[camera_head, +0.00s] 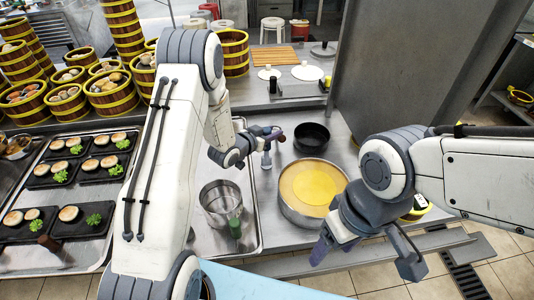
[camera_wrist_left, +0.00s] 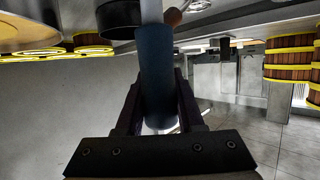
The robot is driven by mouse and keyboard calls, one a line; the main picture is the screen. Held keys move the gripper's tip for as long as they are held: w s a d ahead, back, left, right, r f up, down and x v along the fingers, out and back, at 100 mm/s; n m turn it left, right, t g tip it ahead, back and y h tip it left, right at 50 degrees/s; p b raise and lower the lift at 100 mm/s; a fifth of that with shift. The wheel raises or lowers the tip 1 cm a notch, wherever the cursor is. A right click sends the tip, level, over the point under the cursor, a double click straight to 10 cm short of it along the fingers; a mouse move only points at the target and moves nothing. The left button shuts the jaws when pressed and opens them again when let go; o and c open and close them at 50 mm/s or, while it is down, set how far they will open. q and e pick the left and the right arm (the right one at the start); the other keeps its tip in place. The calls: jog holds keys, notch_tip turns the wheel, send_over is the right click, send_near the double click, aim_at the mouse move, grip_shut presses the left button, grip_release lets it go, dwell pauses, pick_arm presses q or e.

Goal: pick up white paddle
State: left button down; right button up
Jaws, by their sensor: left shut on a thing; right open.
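My left gripper (camera_head: 268,136) is over the middle of the counter, shut on a blue-grey handle (camera_head: 266,159). The left wrist view shows this handle (camera_wrist_left: 156,75) as a thick dark blue cylinder between the fingers, with a paler grey shaft (camera_wrist_left: 151,11) at its end. The rest of the held tool is out of view, so I cannot tell whether it is the white paddle. Two flat, round white things (camera_head: 307,72) (camera_head: 268,72) lie at the back of the counter. My right gripper (camera_head: 365,262) is open and empty near the front edge.
A round pan with yellow contents (camera_head: 312,190), a black bowl (camera_head: 311,137) and a metal pot (camera_head: 220,203) stand near the left gripper. Black trays of food (camera_head: 77,224) and stacked steamers (camera_head: 110,93) are at left. A grey panel (camera_head: 420,70) rises at right.

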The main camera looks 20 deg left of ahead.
pick_arm(q)
jog(key=shift+r, duration=0.15)
jog(key=s+d+r+b, duration=0.3)
jog(key=s+d+r, duration=0.5)
jog(key=r, duration=0.2)
jog(key=shift+d+r, duration=0.3)
jog(key=shift+r, duration=0.1)
jog(key=shift+w, duration=0.1)
jog(key=c, duration=1.5)
grip_release()
grip_shut()
jog(key=shift+d, duration=0.1)
